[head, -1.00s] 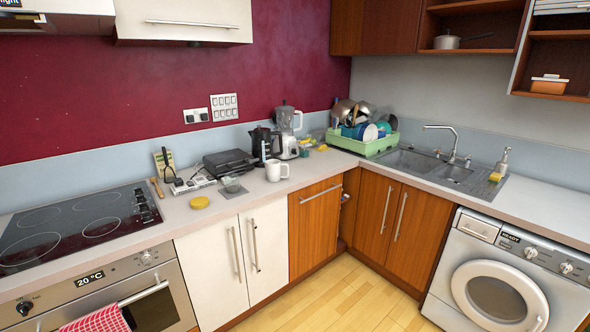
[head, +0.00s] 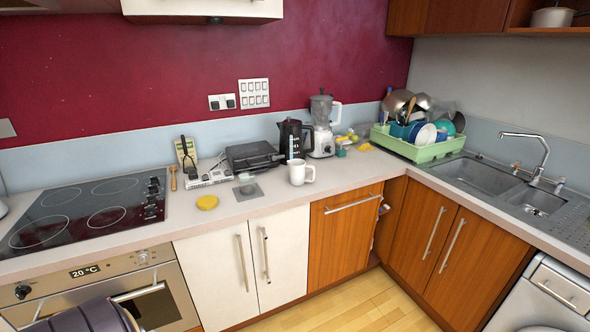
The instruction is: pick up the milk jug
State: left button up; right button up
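A white jug with a handle on its right side (head: 298,172) stands upright on the worktop in the head view, near the front edge and above the wooden cabinet door. I take it to be the milk jug. Nothing is touching it from my side. Neither of my grippers is in view. A dark grey curved part at the bottom left looks like part of my own arm and covers the front of the oven.
A black kettle (head: 292,139), a black grill (head: 252,156) and a blender (head: 322,127) stand behind the jug. A yellow sponge-like disc (head: 207,202) lies to its left. A green dish rack (head: 426,149) stands in the corner. The worktop right of the jug is clear.

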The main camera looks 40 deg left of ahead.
aim_at(296, 167)
jog(key=i+u, duration=0.3)
jog(key=i+l+u, duration=0.3)
jog(key=i, duration=0.2)
jog(key=i+l+u, duration=0.1)
jog(key=i+u, duration=0.2)
jog(key=i, duration=0.05)
